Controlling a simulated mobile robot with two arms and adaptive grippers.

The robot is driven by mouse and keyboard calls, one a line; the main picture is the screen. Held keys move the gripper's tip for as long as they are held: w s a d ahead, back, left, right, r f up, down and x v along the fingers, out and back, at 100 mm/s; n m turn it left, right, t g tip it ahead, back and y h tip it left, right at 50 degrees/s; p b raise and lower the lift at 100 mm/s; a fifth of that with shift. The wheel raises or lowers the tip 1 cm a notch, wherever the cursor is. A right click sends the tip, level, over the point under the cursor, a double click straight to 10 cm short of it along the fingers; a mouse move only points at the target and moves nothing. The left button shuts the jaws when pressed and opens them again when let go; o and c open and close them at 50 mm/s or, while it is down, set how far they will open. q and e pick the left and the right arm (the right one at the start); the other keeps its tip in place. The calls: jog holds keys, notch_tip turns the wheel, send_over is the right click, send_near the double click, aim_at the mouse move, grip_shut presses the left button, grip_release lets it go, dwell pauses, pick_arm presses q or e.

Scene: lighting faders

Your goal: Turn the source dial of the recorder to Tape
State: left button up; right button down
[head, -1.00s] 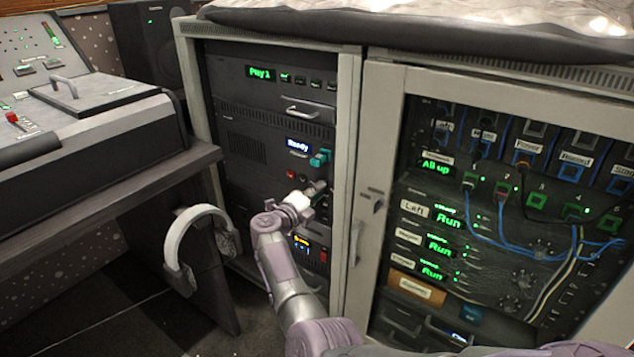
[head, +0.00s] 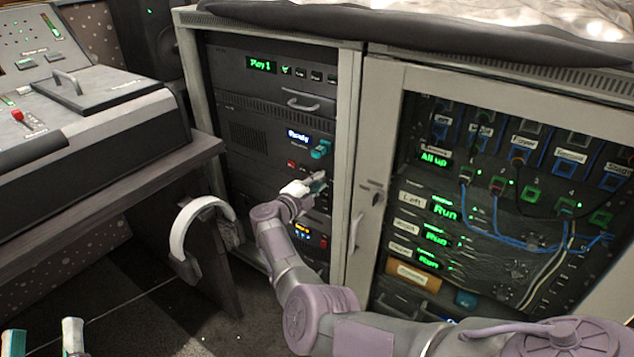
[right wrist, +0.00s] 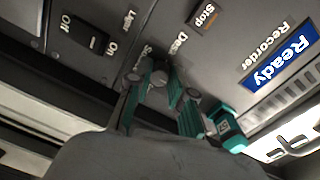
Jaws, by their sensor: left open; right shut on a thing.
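My right gripper (head: 318,184) is at the panel below that display. In the right wrist view its teal-tipped fingers (right wrist: 160,84) are closed around a small grey knob, apparently the source dial (right wrist: 158,77). "Desk" and a partly covered label starting with S stand beside it. No Tape label is readable and the dial's pointer is hidden. My left gripper (head: 42,342) is open and empty at the bottom left.
A teal plug-like piece (head: 321,150) sticks out just right of the display, close to my right fingers. A Stop button (right wrist: 203,16) and a Light switch (right wrist: 90,38) are nearby. White headphones (head: 190,235) hang at the desk's side. The rack door (head: 375,150) stands right.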

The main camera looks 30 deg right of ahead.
jog(key=c, duration=1)
grip_release()
jog(key=shift+w, duration=0.1)
